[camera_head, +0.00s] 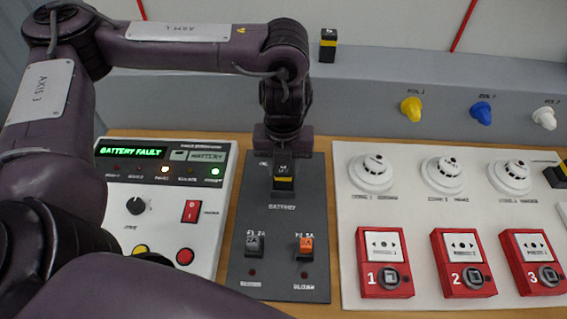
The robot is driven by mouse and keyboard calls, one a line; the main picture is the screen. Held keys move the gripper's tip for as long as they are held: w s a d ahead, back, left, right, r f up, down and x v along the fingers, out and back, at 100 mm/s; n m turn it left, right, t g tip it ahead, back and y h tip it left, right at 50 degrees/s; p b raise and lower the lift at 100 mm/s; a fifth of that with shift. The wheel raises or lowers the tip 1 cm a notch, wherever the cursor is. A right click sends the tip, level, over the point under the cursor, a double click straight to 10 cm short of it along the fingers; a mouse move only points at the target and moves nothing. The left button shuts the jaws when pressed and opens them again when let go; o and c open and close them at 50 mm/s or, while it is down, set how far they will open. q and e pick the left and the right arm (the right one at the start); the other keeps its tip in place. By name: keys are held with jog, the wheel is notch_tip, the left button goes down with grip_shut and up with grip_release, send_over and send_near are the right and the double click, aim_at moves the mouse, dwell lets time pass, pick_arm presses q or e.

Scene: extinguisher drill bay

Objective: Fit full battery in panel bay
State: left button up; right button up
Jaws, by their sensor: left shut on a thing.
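My left gripper (284,163) points down over the dark panel (248,205) and is shut on a small black battery with a yellow band (284,183). The battery is at the upper part of that panel, just above the "BATTERY" label. The bay behind it is hidden, so I cannot tell whether the battery is seated or just above it. A similar black and yellow battery (328,45) stands upright on the grey ledge at the back. Another black and yellow block (559,174) lies at the right edge, partly cut off. My right gripper is not in view.
The white control panel (125,215) at left has a green display (130,151) reading "BATTERY FAULT". A black fuse (254,244) and an orange fuse (305,245) sit lower on the dark panel. The white board (400,205) at right carries round detectors (371,172) and red call points (384,262).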

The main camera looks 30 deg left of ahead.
pick_arm(q)
jog(key=shift+f, duration=0.45)
dwell(0.3)
jog(key=o, duration=1.6)
jog(key=shift+r, duration=0.15)
notch_tip(320, 180, up, 7)
jog(key=p, duration=0.7)
jog(key=shift+p, duration=0.3)
jog(key=shift+f, duration=0.2)
